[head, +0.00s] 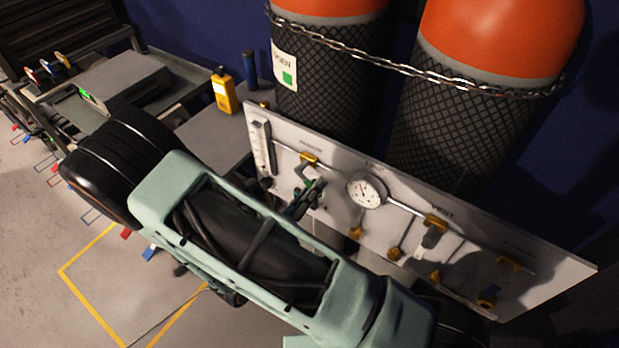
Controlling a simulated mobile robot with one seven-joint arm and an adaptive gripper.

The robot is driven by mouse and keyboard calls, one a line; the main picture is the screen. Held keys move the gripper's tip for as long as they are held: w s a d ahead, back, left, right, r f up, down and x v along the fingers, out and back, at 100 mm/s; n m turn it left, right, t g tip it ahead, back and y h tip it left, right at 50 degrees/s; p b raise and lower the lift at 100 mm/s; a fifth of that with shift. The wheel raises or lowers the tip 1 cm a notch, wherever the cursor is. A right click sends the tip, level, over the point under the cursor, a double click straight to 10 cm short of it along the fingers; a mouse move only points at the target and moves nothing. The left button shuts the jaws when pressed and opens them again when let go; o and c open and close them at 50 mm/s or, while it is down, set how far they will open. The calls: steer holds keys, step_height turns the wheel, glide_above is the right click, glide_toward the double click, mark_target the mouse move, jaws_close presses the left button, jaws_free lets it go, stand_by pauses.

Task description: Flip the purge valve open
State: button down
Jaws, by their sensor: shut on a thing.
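A white panel (560,258) carries brass valves and a dial gauge (366,190). The upper left brass valve (309,158) has a bent lever (300,171) hanging down from it toward a green handle (308,185). My gripper (312,192) is at this green handle and looks shut on it, partly hidden by its own fingers and my arm. The small print above this valve is too blurred to read, so I cannot confirm it is the purge valve. Another brass valve with a pale lever (433,232) sits under the label "VENT".
Two orange-topped cylinders (492,40) stand behind the panel, held by a chain (420,68). A flow tube (262,148) is at the panel's left end. A yellow handheld device (223,92) and a blue cylinder (250,70) stand on the grey bench (205,135) at left.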

steer(key=n+p, duration=0.1)
steer(key=r+n+p, duration=0.1)
steer(key=n, duration=0.1)
steer(key=d+r+n+p, duration=0.1)
steer(key=p, duration=0.1)
steer(key=shift+s+r+n, duration=0.15)
steer(key=shift+s+n, duration=0.15)
steer(key=shift+s, duration=0.1)
steer(key=shift+r+n+p, duration=0.35)
steer(key=shift+n+p, duration=0.35)
steer(key=shift+n, duration=0.15)
steer(key=shift+r+n+p, duration=0.3)
steer(key=shift+n+p, duration=0.35)
steer(key=shift+n, duration=0.2)
steer(key=c, duration=1.9)
jaws_free()
steer(key=shift+c, duration=0.2)
steer(key=shift+s, duration=0.1)
steer(key=v, duration=1.2)
steer(key=shift+r, duration=0.1)
